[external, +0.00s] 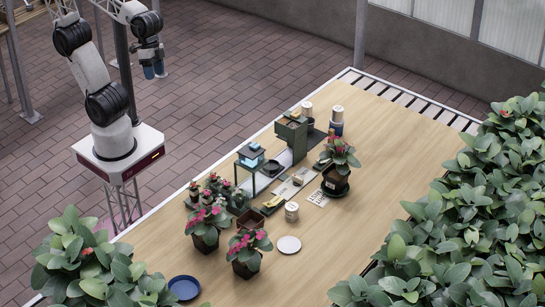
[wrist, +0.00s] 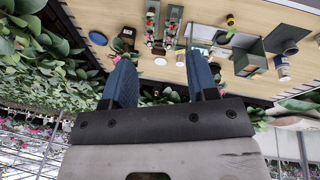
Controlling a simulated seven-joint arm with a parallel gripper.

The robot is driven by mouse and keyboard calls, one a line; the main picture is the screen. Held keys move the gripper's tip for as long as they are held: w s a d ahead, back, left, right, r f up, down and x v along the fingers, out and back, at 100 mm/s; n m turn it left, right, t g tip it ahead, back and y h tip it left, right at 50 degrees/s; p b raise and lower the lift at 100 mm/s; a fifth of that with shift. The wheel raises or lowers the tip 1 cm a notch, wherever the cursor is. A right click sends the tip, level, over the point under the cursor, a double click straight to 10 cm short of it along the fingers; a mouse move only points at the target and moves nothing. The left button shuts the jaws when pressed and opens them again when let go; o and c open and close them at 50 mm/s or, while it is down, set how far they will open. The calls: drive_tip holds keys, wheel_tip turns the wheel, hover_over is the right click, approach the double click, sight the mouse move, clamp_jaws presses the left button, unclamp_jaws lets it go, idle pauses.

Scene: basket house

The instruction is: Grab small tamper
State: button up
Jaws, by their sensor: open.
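My gripper (external: 155,71) is raised beyond the table's left edge, far from the objects on the table. In the wrist view its two blue fingers (wrist: 159,60) are apart with nothing between them. I cannot single out the small tamper with certainty. Several small items lie clustered mid-table, among them a yellow piece on a dark tray (external: 272,202) and small pieces on a pale mat (external: 296,181). They are too small to identify.
Dense foliage (external: 460,230) borders the right side.

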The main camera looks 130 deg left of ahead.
drive_tip(key=w+a+r+n+t+h, duration=0.25)
drive_tip(key=w+a+n, duration=0.6)
drive_tip(key=w, duration=0.55)
drive_tip(key=w+a+r+n+t+h, duration=0.1)
drive_tip(key=w+a+n+t, duration=0.2)
drive_tip(key=w+a+n, duration=0.85)
drive_tip(key=w+a+f+n+t+y, duration=0.2)
drive_tip(key=w+a+n, duration=0.2)
drive_tip(key=a, duration=0.7)
drive_tip(key=w+a+f+n+t+y, duration=0.1)
drive_tip(key=w+a+n, duration=0.4)
drive_tip(key=a, duration=0.5)
drive_tip(key=w+a+f+n+t+y, duration=0.2)
drive_tip(key=w+a+n, duration=0.2)
drive_tip(key=a, duration=0.7)
approach(331, 139)
drive_tip(key=w+a, duration=0.2)
drive_tip(key=w, duration=0.1)
drive_tip(key=shift+d+f, duration=0.15)
drive_tip(key=shift+d, duration=0.1)
drive_tip(key=shift+x, duration=1.35)
